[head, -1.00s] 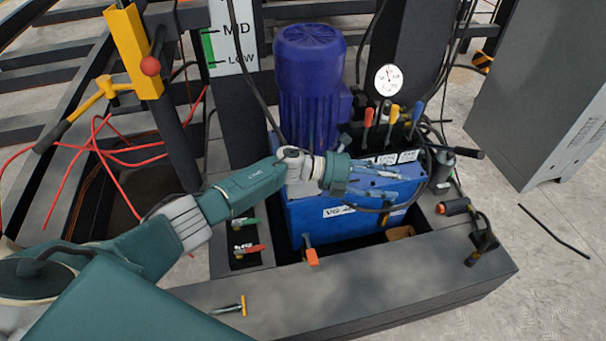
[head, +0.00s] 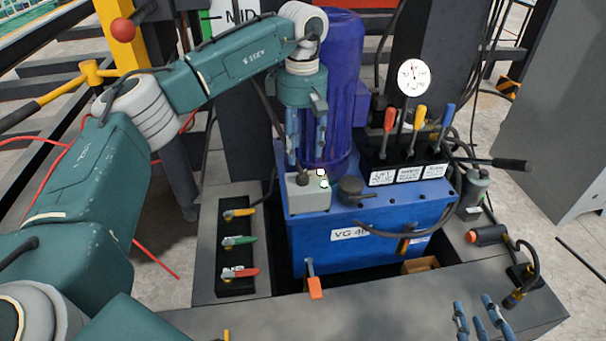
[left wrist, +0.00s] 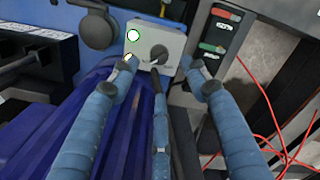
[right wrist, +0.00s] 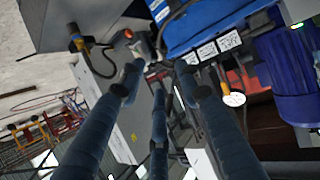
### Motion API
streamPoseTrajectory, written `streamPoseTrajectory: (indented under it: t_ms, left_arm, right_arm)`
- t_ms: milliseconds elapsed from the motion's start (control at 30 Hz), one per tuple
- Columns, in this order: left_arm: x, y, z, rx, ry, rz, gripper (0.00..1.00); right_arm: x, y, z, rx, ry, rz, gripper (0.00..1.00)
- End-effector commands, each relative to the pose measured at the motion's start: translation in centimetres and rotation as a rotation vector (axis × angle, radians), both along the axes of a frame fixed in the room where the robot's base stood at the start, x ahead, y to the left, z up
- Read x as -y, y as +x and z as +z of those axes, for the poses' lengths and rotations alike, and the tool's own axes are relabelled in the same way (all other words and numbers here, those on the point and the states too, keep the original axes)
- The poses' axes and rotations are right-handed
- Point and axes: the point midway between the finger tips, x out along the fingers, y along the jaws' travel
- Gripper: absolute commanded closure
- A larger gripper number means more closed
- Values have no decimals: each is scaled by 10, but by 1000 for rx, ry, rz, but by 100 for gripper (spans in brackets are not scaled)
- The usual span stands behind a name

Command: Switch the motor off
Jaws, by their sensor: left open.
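The blue-violet motor (head: 342,70) stands upright on the blue power unit (head: 330,250). A small grey switch box (head: 308,199) sits on the unit in front of it. The box carries a lit green lamp (left wrist: 133,35) and a black rotary knob (left wrist: 158,53). My left gripper (head: 306,162) is open and points down just above the box. In the left wrist view its fingers spread around the knob's near side; contact cannot be told. My right gripper (head: 482,318) shows at the bottom right of the head view, open and empty, away from the box.
A lever block (head: 405,160) with red, yellow and blue handles and a pressure gauge (head: 413,77) stand right of the motor. A valve panel (head: 237,258) with coloured handles lies left of the unit. A black round cap (head: 352,190) is close beside the box.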

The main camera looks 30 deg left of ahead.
Motion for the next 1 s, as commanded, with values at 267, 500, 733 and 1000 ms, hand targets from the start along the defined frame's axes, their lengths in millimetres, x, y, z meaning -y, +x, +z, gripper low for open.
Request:
streamPoseTrajectory:
  t_ms: [267,500,733,1000]
  left_arm:
    - [1,0,-43,0,-1,0,54]
    - [1,0,-71,0,-2,1,54]
    - [1,0,-82,1,-3,1,54]
    - [1,0,-83,2,-3,1,54]
  right_arm:
    - [-13,25,52,251,61,16,66]
    - [-21,32,96,436,108,28,66]
    - [-24,32,117,519,130,33,66]
    - [-24,32,120,529,132,33,66]
